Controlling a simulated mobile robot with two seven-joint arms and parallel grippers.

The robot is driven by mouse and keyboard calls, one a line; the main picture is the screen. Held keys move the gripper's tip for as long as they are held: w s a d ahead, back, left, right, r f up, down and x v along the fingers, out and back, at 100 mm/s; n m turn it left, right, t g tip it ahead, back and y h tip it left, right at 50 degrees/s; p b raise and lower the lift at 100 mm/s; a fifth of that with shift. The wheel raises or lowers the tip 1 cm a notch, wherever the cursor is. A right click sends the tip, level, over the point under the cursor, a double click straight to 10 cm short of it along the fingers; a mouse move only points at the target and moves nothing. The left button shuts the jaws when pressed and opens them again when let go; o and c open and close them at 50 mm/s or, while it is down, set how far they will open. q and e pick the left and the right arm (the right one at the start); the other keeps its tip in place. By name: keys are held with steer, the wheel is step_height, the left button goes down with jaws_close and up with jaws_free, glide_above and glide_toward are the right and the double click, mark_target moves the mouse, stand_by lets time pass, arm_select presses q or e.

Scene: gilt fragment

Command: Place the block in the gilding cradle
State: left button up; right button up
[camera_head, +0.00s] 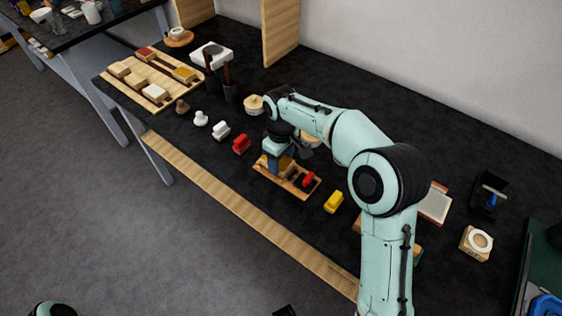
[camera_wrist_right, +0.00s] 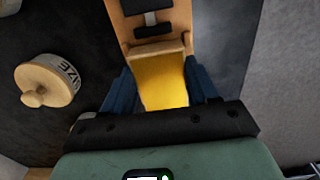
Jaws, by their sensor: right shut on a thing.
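My right gripper (camera_head: 281,166) is shut on a block (camera_wrist_right: 163,82) with a gold-yellow face, seen between its blue fingers in the right wrist view. In the head view the gripper hides most of the block. The gripper is over the left part of a wooden tray-like cradle (camera_head: 297,188), whose pale wood and dark crossbars also show beyond the block in the wrist view (camera_wrist_right: 180,32). I cannot tell whether the block touches the cradle. A small red piece (camera_head: 308,180) is at the cradle's right end.
A lidded jar marked SIZE (camera_wrist_right: 48,84) is beside the gripper. A wooden tray (camera_head: 123,85) of blocks lies far left.

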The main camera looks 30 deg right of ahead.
mark_target(281, 162)
steer(key=shift+f, duration=0.4)
steer(key=shift+f, duration=0.1)
steer(key=o, duration=1.1)
steer(key=shift+f, duration=0.1)
steer(key=shift+c, duration=0.2)
step_height(281, 162, up, 12)
steer(key=p, duration=0.2)
steer(key=shift+r, duration=0.2)
